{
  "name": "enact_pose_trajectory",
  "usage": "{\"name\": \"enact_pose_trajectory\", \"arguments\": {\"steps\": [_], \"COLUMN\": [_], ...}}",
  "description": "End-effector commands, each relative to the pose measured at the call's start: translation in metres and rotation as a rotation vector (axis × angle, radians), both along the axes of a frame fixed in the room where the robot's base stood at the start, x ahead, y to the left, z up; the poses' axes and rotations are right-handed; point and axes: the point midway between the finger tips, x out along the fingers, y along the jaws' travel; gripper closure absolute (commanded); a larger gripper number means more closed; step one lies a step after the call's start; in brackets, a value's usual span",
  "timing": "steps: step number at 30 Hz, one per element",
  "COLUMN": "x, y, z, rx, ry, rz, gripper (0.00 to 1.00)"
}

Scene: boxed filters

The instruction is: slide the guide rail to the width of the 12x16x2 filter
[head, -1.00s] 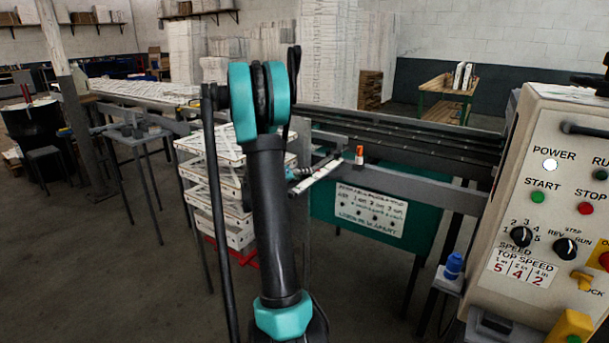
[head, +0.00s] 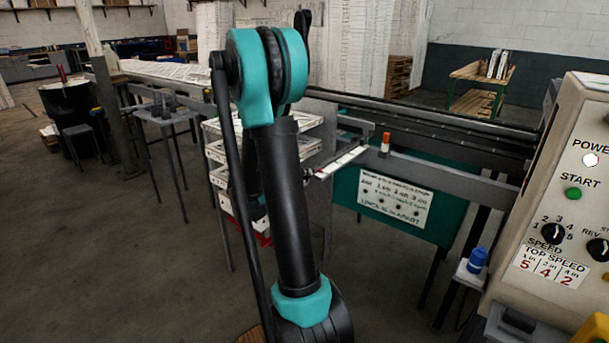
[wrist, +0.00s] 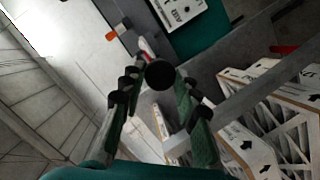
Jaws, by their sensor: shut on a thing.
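In the wrist view my gripper (wrist: 160,84) has its two green and black fingers around a round black knob (wrist: 160,74), closed on it. I cannot tell for sure how the knob joins the guide rail. A narrow white strip with red (wrist: 146,46) lies just beyond the knob. My arm hides the gripper and knob in the head view. The 12x16x2 filter cannot be picked out by label.
White filter boxes (wrist: 262,150) are stacked close beside my gripper; the stack also shows behind my arm (head: 215,152). A teal panel with a printed sign (head: 395,200) hangs under the frame. A control box (head: 560,200) stands at right.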

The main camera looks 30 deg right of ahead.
Motion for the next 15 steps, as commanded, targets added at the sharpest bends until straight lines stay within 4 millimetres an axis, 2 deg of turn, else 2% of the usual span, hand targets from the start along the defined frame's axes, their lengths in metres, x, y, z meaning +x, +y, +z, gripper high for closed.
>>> {"name": "enact_pose_trajectory", "arguments": {"steps": [6,7,12,15], "x": [-0.0010,-0.0010,-0.0007,-0.0006], "y": [0.0019,0.0019,0.0014,0.0011], "z": [-0.0009,-0.0009,-0.0007,-0.0007], "rx": [0.003,0.003,0.002,0.002], "ry": [0.001,0.001,0.001,0.001], "rz": [0.002,0.002,0.002,0.002], "gripper": [1.00,0.67,0.47,0.47]}}
